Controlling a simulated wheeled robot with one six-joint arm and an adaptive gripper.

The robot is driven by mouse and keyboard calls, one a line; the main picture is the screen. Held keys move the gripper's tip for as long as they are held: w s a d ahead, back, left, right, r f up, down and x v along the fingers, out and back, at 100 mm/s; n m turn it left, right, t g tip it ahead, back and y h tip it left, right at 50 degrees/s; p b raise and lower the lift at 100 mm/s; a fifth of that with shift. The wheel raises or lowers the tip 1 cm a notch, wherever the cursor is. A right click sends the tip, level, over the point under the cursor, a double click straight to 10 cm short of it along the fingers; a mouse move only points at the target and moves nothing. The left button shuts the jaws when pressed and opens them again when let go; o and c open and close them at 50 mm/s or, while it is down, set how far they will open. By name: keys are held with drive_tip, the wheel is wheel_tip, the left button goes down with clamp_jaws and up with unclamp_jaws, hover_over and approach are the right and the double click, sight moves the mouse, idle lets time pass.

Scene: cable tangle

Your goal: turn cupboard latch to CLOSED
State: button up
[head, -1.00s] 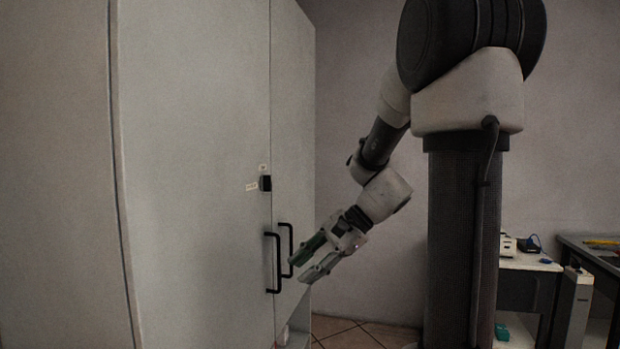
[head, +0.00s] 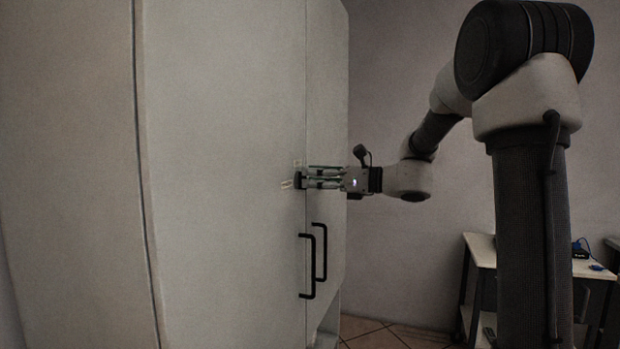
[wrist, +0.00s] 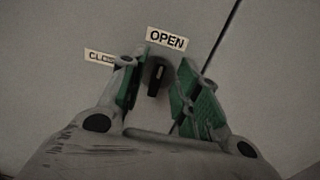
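The grey cupboard (head: 220,150) has a small black latch (head: 298,181) near the seam between its doors. In the wrist view the latch knob (wrist: 156,79) lies between my fingers and points up toward the OPEN label (wrist: 167,39). The CLOSED label (wrist: 99,57) is to the left, partly covered by a finger. My gripper (head: 322,178) is at the latch, pointing straight at the door. Its green-padded fingers (wrist: 160,88) stand apart on either side of the knob, with a gap visible on both sides.
Two black bar handles (head: 307,265) (head: 320,250) stick out of the doors below the latch. A white table (head: 482,250) stands at the right behind my column. The space between cupboard and table is open floor.

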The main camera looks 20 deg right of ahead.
drive_tip(key=shift+x, duration=0.85)
clamp_jaws()
